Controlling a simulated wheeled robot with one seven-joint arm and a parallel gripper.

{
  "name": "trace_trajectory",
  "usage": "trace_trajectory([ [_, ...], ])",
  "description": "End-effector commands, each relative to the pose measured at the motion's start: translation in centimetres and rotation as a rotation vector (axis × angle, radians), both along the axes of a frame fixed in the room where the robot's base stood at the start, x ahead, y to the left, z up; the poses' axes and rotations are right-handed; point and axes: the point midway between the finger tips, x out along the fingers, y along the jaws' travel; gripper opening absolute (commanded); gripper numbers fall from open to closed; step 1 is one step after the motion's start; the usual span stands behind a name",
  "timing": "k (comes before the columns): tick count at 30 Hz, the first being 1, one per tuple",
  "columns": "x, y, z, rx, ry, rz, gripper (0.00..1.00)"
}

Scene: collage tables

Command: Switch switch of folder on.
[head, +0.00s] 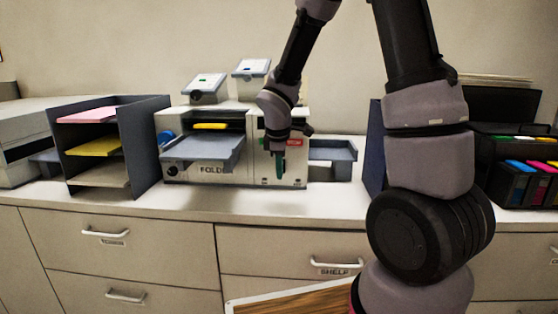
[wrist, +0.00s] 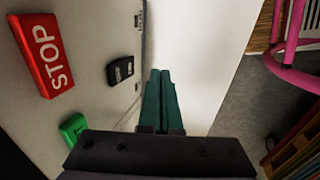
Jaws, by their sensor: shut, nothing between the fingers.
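The folder (head: 240,174) is a pale machine marked "FOLD" on the counter, with a grey tray sticking out in front. Its front panel fills the left of the wrist view, where I see a small black rocker switch (wrist: 120,70), a red STOP button (wrist: 41,55) and a green button (wrist: 73,130). I cannot tell the switch's position. My gripper (head: 280,176) hangs before the right part of the folder's front. In the wrist view its green fingers (wrist: 160,73) are together and empty, to the right of the switch and seemingly apart from it. The gripper hides part of the panel in the head view.
A grey paper rack (head: 140,143) with coloured sheets stands left of the folder. A black holder (head: 508,150) with colourful items is at the far right. Drawers with handles (head: 105,232) lie below the counter. Some white counter (head: 335,198) is clear in front of the folder.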

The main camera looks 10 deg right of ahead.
Motion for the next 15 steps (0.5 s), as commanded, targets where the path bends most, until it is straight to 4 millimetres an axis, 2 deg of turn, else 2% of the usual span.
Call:
trace_trajectory([
  [1,0.8,-0.4,-0.1,0.001,-0.001,-0.006,0.0],
  [6,2.3,-0.8,-0.3,0.0,0.0,-0.003,0.0],
  [15,2.7,-0.9,-0.2,0.001,-0.001,-0.003,0.0],
])
